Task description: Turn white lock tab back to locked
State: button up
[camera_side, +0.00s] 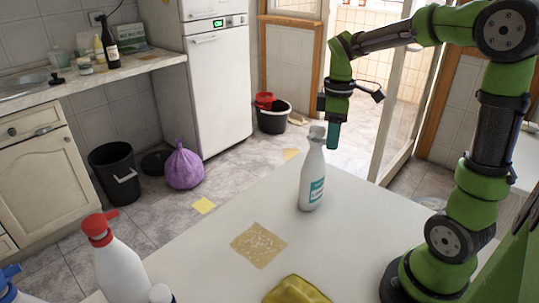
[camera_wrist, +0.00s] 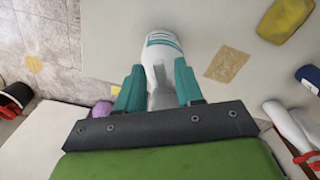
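A white bottle (camera_side: 312,178) with a teal label stands upright on the table. Its narrow grey-white head (camera_side: 317,132) is at the top; the lock tab is too small to make out. My gripper (camera_side: 333,145) points down just right of the head in the side view, its teal fingers at head height. In the wrist view my gripper (camera_wrist: 160,78) has its two fingers apart, with the white bottle (camera_wrist: 161,50) showing between them and beyond their tips. I see no clear grip on the head; contact is hard to tell.
On the table (camera_side: 370,240) lie a tan patch (camera_side: 258,244) and a yellow cloth-like thing (camera_side: 297,290). A white bottle with a red top (camera_side: 118,265) stands front left, with other bottles near it. The table around the teal-labelled bottle is clear.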

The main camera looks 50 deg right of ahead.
grip_shut()
jog(key=shift+a+m, duration=0.1)
jog(key=shift+m, duration=0.2)
jog(key=shift+s+a+m, duration=0.1)
jog(key=shift+a+m, duration=0.4)
jog(key=shift+m, duration=1.05)
jog(key=shift+w+a+m, duration=0.1)
jog(key=shift+a+m, duration=0.4)
jog(key=shift+m, duration=1.1)
jog(key=shift+s+a+m, duration=0.1)
jog(key=shift+a+m, duration=0.4)
jog(key=shift+m, duration=1.05)
jog(key=shift+o, duration=0.6)
grip_release()
